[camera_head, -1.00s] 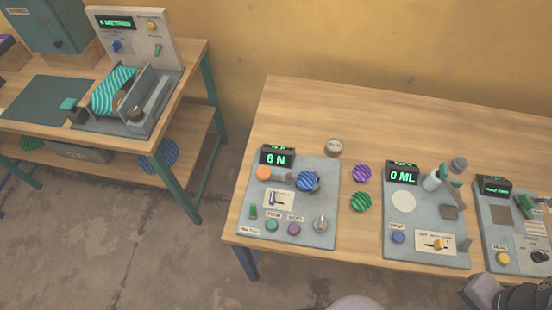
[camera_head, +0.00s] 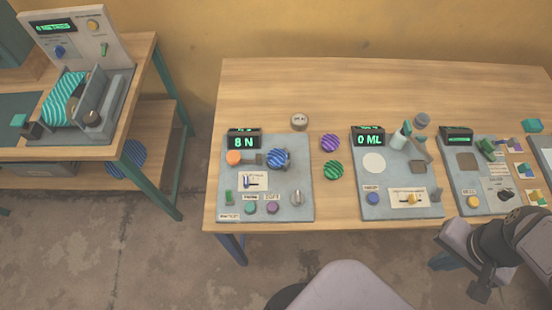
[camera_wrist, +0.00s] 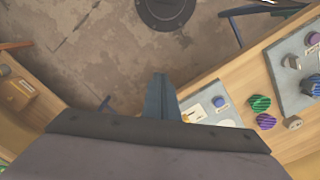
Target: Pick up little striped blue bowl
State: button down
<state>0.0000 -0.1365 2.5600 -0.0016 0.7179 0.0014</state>
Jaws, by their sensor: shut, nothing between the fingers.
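A little blue striped bowl (camera_head: 277,158) sits on the grey panel with the "8 N" display (camera_head: 242,141), beside its orange knob. In the wrist view, a bluish round thing (camera_wrist: 311,85) at the right edge may be this bowl, partly cut off. My gripper (camera_wrist: 160,95) is shut and empty in the wrist view, with the floor and a table edge beyond it. In the head view my arm is at the lower right, well away from the bowl.
A purple striped disc (camera_head: 330,142) and a green striped one (camera_head: 332,170) lie right of the panel. A larger blue striped round item (camera_head: 127,158) is on the left bench's lower shelf. Panels with knobs and displays, including "0 ML" (camera_head: 369,139), stand further right. The table's back is clear.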

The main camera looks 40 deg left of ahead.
dwell(0.4)
jog(key=c, duration=1.9)
grip_release()
jog(key=shift+o, duration=0.2)
jog(key=shift+w+a, duration=0.1)
